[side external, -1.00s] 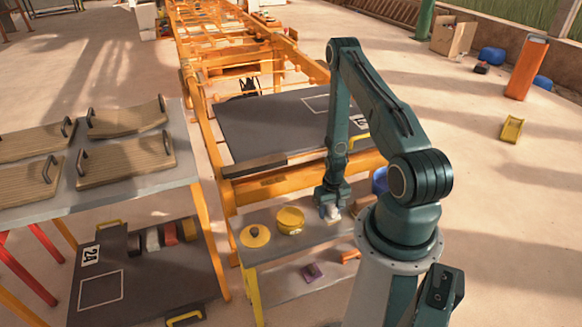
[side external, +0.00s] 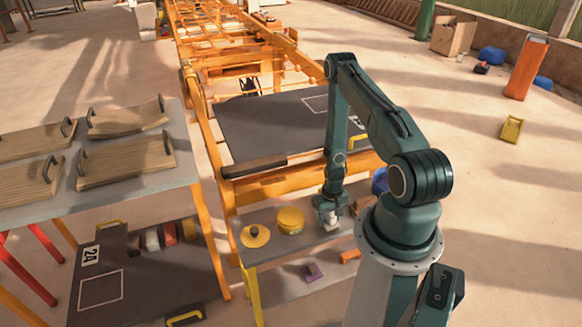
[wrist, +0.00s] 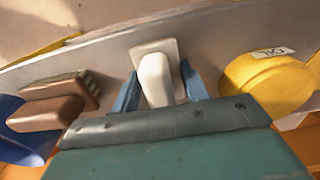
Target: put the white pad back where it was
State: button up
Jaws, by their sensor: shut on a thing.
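The white pad (wrist: 169,48) is a flat white plate with a rounded white handle, seen in the wrist view. My gripper (wrist: 159,84) has its two blue fingers either side of the handle and is shut on it. In the side view the white pad (side external: 329,223) shows small under my gripper (side external: 331,208), over the right part of the grey shelf (side external: 290,247). The pad looks level and very low over the shelf. I cannot tell whether it touches.
A yellow tin (side external: 290,220) and a yellow round lid-like piece (side external: 255,236) stand left of the pad in the side view. A brown-handled block (wrist: 50,108) and a blue object (wrist: 20,138) are on the other side. The dark board (side external: 265,125) lies behind.

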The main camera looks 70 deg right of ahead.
jog(key=shift+f, duration=0.1)
jog(key=o, duration=0.9)
jog(key=shift+r, duration=6.15)
jog(key=shift+r, duration=0.1)
